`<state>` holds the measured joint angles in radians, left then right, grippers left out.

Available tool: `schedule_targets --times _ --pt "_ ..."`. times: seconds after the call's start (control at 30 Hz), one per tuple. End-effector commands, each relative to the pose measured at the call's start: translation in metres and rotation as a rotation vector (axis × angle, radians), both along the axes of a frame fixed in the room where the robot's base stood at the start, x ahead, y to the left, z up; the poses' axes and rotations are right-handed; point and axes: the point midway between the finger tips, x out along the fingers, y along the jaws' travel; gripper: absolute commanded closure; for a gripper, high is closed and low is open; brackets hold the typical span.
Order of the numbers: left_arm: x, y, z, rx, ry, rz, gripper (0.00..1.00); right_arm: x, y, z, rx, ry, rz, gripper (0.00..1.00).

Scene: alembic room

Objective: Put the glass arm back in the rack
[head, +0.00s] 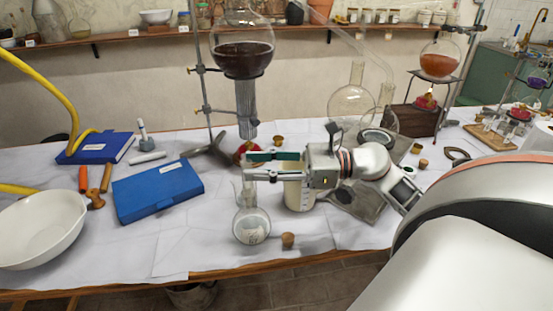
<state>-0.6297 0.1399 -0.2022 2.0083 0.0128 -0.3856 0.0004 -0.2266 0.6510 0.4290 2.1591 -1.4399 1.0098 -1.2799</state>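My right gripper (262,166) reaches in from the right over the middle of the bench. Its two fingers point left and stand apart, with nothing clearly visible between them. A round glass flask (251,226) with a narrow neck stands just below and in front of the fingertips. A beaker with pale contents (299,195) stands under the gripper. A long clear glass tube (345,38) slopes down to the right at the back; I cannot tell if it is the glass arm. A low wooden rack-like board (491,136) lies at the far right. My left gripper is out of view.
A large flask of dark liquid (242,58) hangs on a metal stand at the back. A blue case (158,190), a white bowl (40,228) and a blue book (97,148) lie left. A small cork (288,240) is near the front edge. The front left-centre cloth is clear.

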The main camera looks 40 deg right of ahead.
Motion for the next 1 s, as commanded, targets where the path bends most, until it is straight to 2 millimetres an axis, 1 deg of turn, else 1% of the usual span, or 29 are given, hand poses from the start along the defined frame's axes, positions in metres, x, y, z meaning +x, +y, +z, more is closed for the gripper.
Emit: schedule_targets --times 0.03,0.2,0.4,0.57,0.6,0.67,0.7,0.73,0.83,0.87,0.93,1.0 --pt "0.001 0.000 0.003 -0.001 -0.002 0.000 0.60 0.005 0.005 0.003 0.000 -0.005 0.000 0.63" --pt "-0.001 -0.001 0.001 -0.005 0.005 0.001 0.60 0.016 0.017 0.001 0.002 -0.001 -0.001 0.63" --pt "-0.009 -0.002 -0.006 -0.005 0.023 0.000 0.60 0.019 0.021 0.000 -0.001 -0.001 -0.002 0.63" --pt "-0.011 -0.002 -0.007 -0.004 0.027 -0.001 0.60 0.019 0.021 0.000 -0.001 0.001 -0.002 0.63" --pt "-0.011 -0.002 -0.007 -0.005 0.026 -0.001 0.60 0.019 0.021 0.000 0.000 0.000 -0.002 0.66" --pt "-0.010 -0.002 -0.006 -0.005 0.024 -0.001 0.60 0.019 0.021 0.000 0.000 0.000 -0.002 0.82" --pt "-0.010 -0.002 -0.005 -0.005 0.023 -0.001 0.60 0.019 0.021 0.000 0.000 0.000 -0.002 0.92" --pt "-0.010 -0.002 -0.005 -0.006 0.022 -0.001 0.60 0.019 0.021 0.000 0.000 0.000 -0.002 1.00" --pt "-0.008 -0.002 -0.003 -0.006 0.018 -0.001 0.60 0.019 0.021 0.000 0.000 0.000 -0.002 1.00" --pt "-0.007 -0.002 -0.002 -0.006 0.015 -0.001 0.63 0.019 0.021 0.000 0.000 0.000 -0.002 1.00" --pt "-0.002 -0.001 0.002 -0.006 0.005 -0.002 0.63 0.019 0.021 0.000 0.000 0.000 -0.002 1.00" --pt "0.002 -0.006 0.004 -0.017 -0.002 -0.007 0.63 0.019 0.021 0.000 0.000 0.000 -0.002 1.00"
